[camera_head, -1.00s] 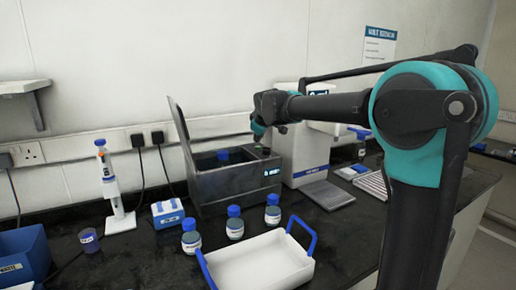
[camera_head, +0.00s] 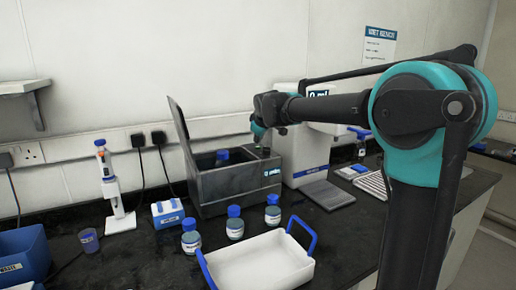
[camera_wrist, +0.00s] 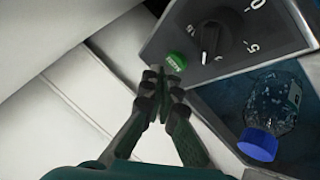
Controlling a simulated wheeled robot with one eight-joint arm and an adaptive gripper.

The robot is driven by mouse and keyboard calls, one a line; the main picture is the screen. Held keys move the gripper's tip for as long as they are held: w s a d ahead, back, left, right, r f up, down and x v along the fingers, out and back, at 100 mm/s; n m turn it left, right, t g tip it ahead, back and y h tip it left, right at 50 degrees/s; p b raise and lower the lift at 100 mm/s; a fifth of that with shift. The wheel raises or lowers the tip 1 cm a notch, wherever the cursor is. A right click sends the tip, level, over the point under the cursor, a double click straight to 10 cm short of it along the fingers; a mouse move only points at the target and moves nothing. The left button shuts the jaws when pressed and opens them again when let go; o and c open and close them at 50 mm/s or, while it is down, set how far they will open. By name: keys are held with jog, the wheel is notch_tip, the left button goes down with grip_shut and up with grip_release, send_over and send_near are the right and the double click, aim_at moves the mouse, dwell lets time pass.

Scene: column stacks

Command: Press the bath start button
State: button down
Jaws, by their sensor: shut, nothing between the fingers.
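The bath (camera_head: 235,186) is a dark grey box on the bench with its lid (camera_head: 180,125) standing open and a small lit display on its front. In the wrist view, a green button (camera_wrist: 176,62) with small lettering sits on the bath's panel beside a black dial (camera_wrist: 212,40). My gripper (camera_wrist: 163,76) is shut and empty, its fingertips at the button's near edge. I cannot tell whether they touch it. In the head view, my gripper (camera_head: 259,131) is over the bath's right end. A blue-capped bottle (camera_wrist: 258,144) is inside the bath.
A white dispenser (camera_head: 305,150) stands close behind and right of the bath. Several blue-capped bottles (camera_head: 235,226) and a white tray with blue handles (camera_head: 262,268) stand in front. A pipette on a stand (camera_head: 112,190) and a blue rack (camera_head: 168,212) are to the left.

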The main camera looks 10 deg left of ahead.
aim_at(258, 147)
jog(key=shift+f, duration=0.6)
dwell(0.9)
jog(key=shift+r, duration=0.85)
jog(key=shift+r, duration=2.5)
jog(key=shift+s, duration=0.1)
